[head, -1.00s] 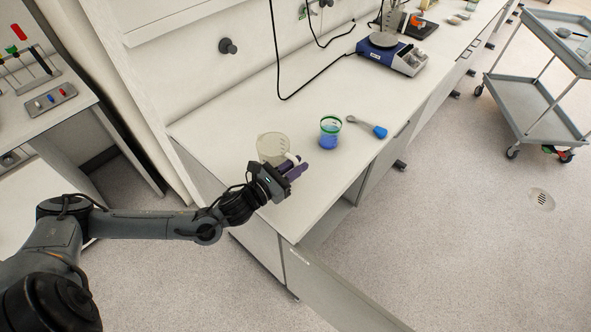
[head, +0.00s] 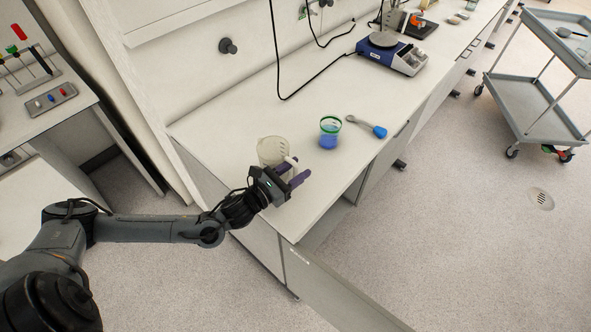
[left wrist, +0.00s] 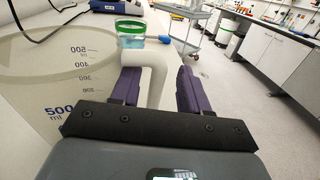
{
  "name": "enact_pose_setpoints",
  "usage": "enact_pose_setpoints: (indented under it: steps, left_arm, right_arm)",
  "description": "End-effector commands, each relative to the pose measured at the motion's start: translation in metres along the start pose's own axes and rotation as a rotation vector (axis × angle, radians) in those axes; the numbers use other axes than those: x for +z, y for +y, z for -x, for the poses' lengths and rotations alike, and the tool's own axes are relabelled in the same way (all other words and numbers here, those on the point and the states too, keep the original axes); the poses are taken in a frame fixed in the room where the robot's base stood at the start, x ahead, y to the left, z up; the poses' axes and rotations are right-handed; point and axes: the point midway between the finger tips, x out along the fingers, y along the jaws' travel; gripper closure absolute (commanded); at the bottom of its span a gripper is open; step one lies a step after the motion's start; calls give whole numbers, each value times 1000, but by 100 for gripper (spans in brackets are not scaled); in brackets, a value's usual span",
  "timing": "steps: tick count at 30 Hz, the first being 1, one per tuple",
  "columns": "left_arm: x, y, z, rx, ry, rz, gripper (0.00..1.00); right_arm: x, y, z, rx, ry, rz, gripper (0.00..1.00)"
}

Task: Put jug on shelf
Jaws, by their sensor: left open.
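The jug (head: 270,148) is a translucent measuring jug with a pale handle, upright on the white bench near its left end. In the left wrist view the jug (left wrist: 50,80) fills the left side and shows dark volume marks. Its white handle (left wrist: 152,75) stands between the two purple fingers. My left gripper (head: 293,174) is open around the handle; it also shows in the left wrist view (left wrist: 158,90). Whether a finger touches the handle cannot be told. My right gripper is not in view.
A blue-grey device (head: 392,54) stands farther back. The bench (head: 235,118) is clear behind the jug. A grey cart (head: 540,100) is at right.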

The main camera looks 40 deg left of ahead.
Motion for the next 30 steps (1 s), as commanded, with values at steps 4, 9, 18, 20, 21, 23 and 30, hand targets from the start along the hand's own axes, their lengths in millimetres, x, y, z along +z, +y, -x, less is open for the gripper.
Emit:
enact_pose_setpoints:
  steps: [4,9,18,20,21,23,30]
  left_arm:
    - [-4,0,0,-1,-1,0,55]
    - [-3,0,23,-2,6,-1,55]
    - [2,2,73,-2,5,0,55]
    - [3,2,81,-2,4,0,55]
    - [2,2,86,-2,5,0,55]
    - [3,2,93,-1,3,0,55]
    - [3,2,107,0,1,0,55]
  right_arm:
    - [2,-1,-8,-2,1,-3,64]
    - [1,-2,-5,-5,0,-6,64]
    - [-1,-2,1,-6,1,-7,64]
    - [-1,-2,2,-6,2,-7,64]
    - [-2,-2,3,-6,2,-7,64]
    - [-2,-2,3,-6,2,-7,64]
    - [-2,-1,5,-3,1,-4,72]
